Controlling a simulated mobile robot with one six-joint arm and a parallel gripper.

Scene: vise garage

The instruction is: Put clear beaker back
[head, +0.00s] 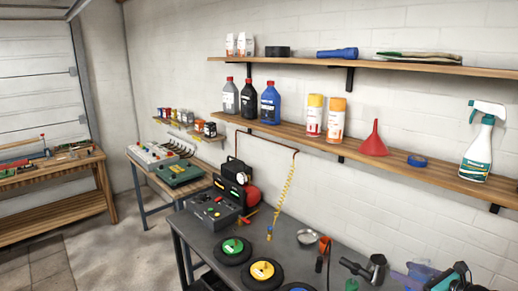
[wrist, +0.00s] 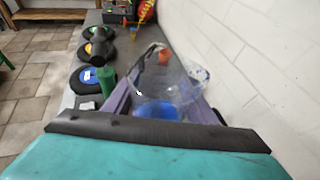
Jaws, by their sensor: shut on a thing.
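The clear beaker (wrist: 176,76) is a see-through vessel in the middle of the wrist view, with blue showing at its near end. My gripper (wrist: 160,100) has its purple fingers on either side of the beaker and is shut on it. In the head view, my teal and black gripper (head: 450,277) is at the bottom right corner, partly cut off. A bluish clear shape (head: 422,271) beside it looks like the beaker. Whether the beaker touches the bench cannot be told.
The dark workbench (head: 295,243) holds black discs with green, yellow and blue centres, a control box (head: 213,208) and a grey metal cup (head: 377,266). A green cylinder (wrist: 107,80) stands close left of the gripper. The white wall (wrist: 245,60) is close on the right.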

